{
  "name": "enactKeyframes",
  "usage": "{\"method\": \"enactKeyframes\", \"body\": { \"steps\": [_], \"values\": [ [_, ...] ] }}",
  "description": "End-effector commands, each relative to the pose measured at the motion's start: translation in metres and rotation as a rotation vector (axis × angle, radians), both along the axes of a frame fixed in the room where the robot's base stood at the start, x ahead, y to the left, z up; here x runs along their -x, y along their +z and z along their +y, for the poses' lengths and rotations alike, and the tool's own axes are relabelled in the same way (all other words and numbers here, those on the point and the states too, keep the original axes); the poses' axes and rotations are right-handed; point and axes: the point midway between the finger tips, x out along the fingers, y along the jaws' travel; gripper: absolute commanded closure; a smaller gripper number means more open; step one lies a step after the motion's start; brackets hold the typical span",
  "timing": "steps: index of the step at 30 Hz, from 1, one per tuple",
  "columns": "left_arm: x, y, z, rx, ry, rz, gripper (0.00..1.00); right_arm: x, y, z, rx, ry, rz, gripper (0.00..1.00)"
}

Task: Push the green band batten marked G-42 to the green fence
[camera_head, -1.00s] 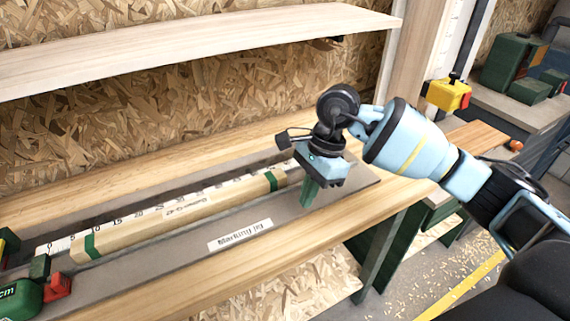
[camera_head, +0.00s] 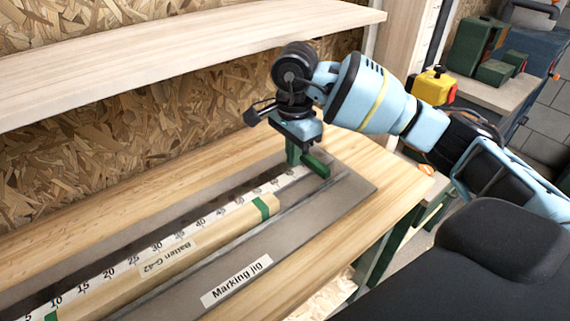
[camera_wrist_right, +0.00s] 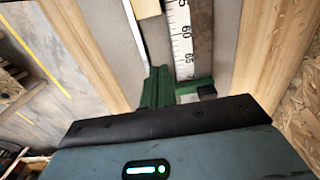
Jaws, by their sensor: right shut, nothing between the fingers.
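The pale wooden batten (camera_head: 215,240), labelled "Batten G-42", lies along the ruler in the jig's channel. It has one green band (camera_head: 264,208) near its right end and another (camera_head: 50,316) at the lower left picture edge. My right gripper (camera_head: 305,163) is shut and empty, beyond the batten's right end and apart from it. My left gripper is not in view.
The grey marking jig (camera_head: 290,240) lies on a wooden bench (camera_head: 400,190). The white ruler (camera_head: 185,233) runs behind the batten. A wooden shelf (camera_head: 190,50) hangs above the back. A side bench at right holds green boxes (camera_head: 480,45) and a yellow-and-red item (camera_head: 434,88).

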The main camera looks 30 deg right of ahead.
Motion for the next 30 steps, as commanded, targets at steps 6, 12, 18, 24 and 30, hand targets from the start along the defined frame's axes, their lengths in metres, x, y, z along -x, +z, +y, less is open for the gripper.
{"method": "enactKeyframes", "body": {
  "steps": [6, 12, 18, 24, 30],
  "values": [
    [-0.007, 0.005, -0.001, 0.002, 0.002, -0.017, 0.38, 0.001, -0.039, 0.0, 0.001, -0.001, 0.004, 1.0],
    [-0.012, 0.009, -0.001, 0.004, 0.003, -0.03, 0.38, 0.001, -0.076, 0.0, 0.0, -0.001, 0.004, 1.0],
    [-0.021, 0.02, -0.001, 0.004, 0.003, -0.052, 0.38, 0.002, -0.083, 0.02, -0.003, 0.004, -0.006, 1.0],
    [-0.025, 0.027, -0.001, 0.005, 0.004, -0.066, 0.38, 0.005, -0.085, 0.037, -0.001, 0.001, -0.002, 1.0],
    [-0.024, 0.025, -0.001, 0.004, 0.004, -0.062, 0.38, 0.006, -0.087, 0.04, -0.001, -0.001, 0.0, 1.0]
  ]
}}
